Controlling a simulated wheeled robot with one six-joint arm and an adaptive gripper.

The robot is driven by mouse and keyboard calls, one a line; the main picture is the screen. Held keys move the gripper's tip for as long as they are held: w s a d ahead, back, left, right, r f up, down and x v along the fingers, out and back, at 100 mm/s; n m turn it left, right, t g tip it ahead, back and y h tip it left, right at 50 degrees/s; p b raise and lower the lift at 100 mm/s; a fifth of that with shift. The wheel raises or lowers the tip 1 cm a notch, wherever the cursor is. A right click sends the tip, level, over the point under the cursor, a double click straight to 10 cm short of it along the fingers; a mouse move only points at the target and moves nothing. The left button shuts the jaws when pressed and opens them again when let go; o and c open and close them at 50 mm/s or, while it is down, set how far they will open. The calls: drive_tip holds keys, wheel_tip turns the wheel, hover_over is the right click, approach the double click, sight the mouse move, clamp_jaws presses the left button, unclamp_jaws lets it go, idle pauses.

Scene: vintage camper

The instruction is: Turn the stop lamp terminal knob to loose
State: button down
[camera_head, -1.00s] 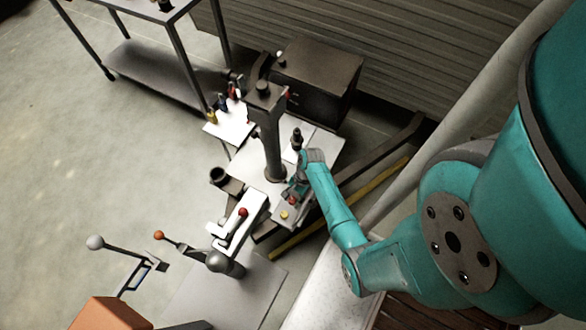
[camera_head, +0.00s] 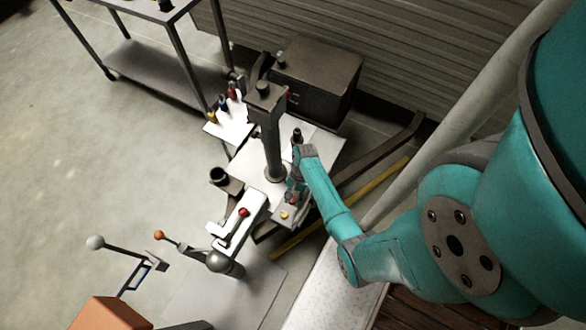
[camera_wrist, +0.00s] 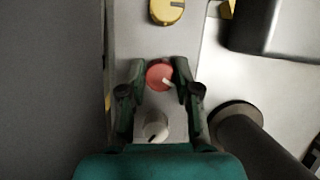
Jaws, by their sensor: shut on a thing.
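In the wrist view a red round knob (camera_wrist: 159,76) with a pale pointer line sits on a light terminal strip (camera_wrist: 185,45). The pointer aims toward the lower right. My gripper (camera_wrist: 160,74) has one green finger on each side of the red knob and is shut on it. A white knob (camera_wrist: 156,129) lies nearer my palm, and a yellow knob (camera_wrist: 165,11) is beyond the red one. In the head view my gripper (camera_head: 293,189) is down at the strip, and the yellow knob (camera_head: 284,215) shows below it. No label can be read.
A dark post (camera_head: 270,140) stands close by on the white plate (camera_head: 325,148). A dark box (camera_head: 318,75) is behind it. Open floor (camera_head: 90,170) lies to the left.

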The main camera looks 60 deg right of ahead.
drive_tip(key=n+g, duration=0.1)
drive_tip(key=n, duration=0.1)
drive_tip(key=n+g, duration=0.1)
drive_tip(key=n, duration=0.2)
drive_tip(key=shift+w+h, duration=0.1)
drive_tip(key=shift+h, duration=0.2)
drive_tip(key=shift+n, duration=0.3)
drive_tip(key=c, duration=1.1)
unclamp_jaws()
drive_tip(key=v, duration=0.7)
drive_tip(key=shift+r, duration=0.2)
drive_tip(key=shift+w, duration=0.1)
